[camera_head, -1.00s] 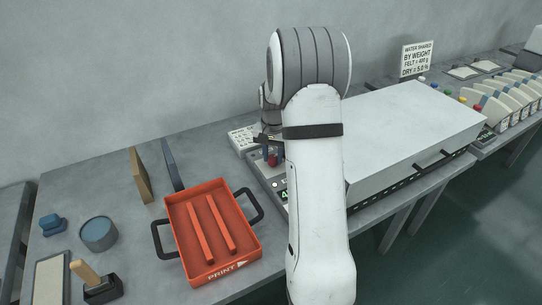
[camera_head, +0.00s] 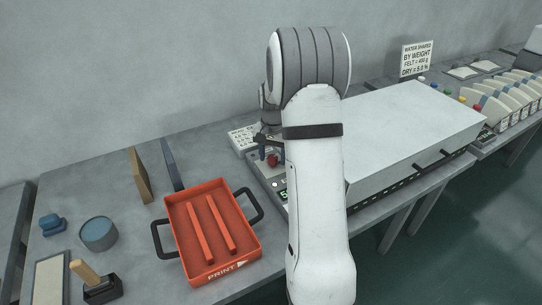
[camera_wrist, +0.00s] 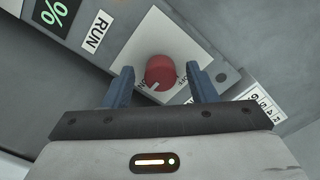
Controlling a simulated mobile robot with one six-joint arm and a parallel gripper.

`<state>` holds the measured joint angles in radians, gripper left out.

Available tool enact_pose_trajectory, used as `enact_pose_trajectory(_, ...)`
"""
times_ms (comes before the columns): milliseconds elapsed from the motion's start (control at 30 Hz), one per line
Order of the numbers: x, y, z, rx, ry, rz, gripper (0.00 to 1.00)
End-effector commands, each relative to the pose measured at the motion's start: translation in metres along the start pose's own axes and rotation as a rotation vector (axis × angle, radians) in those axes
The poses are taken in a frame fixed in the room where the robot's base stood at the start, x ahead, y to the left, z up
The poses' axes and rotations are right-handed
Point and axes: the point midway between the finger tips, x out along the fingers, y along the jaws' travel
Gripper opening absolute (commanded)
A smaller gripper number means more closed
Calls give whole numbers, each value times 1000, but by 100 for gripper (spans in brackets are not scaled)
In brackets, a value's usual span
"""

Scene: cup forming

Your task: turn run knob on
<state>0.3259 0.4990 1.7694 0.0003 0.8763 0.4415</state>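The red run knob (camera_wrist: 160,72) sits on a light square plate on the machine's panel, beside the RUN label (camera_wrist: 96,32) in the wrist view. A white pointer mark shows on the knob's lower side. My gripper (camera_wrist: 160,84) is open, with one blue finger on each side of the knob and a gap visible on both sides. In the head view the knob (camera_head: 273,160) shows beside a blue finger of my gripper (camera_head: 263,152); my arm hides part of the panel.
A large pale box-shaped machine (camera_head: 410,130) stands right of my arm. An orange tray (camera_head: 176,215) marked PRINT lies on the table to the left. A green display (camera_wrist: 54,12) is near the RUN label.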

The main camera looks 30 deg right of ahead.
Motion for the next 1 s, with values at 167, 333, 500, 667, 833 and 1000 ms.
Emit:
enact_pose_trajectory(167,-1,0,0,-1,2,-1,52)
enact_pose_trajectory(333,-11,0,-1,-1,4,-2,52)
enact_pose_trajectory(500,-40,0,-1,0,6,-3,52)
enact_pose_trajectory(667,-64,0,-1,0,4,-2,52)
enact_pose_trajectory(833,-77,0,0,0,1,0,52)
enact_pose_trajectory(1000,-78,0,0,0,1,0,52)
